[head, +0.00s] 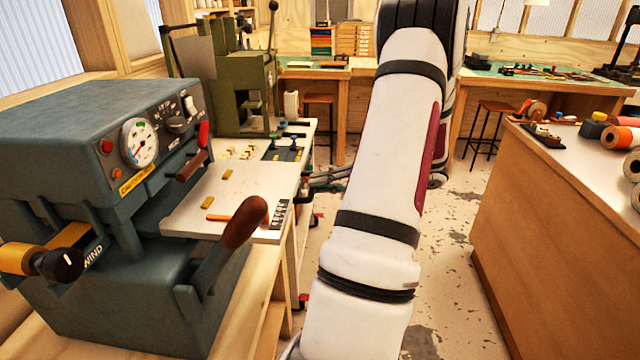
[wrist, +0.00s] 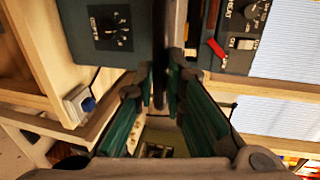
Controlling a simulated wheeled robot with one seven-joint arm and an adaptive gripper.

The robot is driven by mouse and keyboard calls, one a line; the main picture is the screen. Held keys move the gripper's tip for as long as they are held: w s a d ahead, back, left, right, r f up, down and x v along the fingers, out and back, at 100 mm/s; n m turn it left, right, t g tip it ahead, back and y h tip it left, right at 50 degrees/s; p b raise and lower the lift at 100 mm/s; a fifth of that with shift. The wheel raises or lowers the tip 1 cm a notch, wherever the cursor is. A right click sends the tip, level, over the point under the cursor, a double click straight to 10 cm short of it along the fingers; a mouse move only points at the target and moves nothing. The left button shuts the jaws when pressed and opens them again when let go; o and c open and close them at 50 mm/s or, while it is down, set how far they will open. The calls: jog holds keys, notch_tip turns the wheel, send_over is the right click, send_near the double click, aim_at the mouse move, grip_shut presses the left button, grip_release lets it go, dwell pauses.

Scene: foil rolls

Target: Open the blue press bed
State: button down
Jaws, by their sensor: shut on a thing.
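The blue-grey press (head: 85,130) stands at the left in the head view, with a dial gauge, a red lever and brown handles. A pale flat plate (head: 185,215) extends from its right side, with an orange strip lying on it. My gripper (head: 318,178) is at the right of the plate, partly hidden behind my arm. In the wrist view my gripper (wrist: 168,80) has its fingers closed at a thin dark bar (wrist: 160,45) between two dark panels with dials. I cannot tell which part of the press the bar belongs to.
A green press (head: 235,75) stands behind on the same side. A wooden counter (head: 560,220) with rolls on top stands at the right. The floor (head: 445,270) between them is clear. A stool (head: 492,120) stands at the back.

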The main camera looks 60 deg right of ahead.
jog(key=c, duration=1.7)
grip_release()
jog(key=shift+o, duration=0.2)
jog(key=v, duration=1.2)
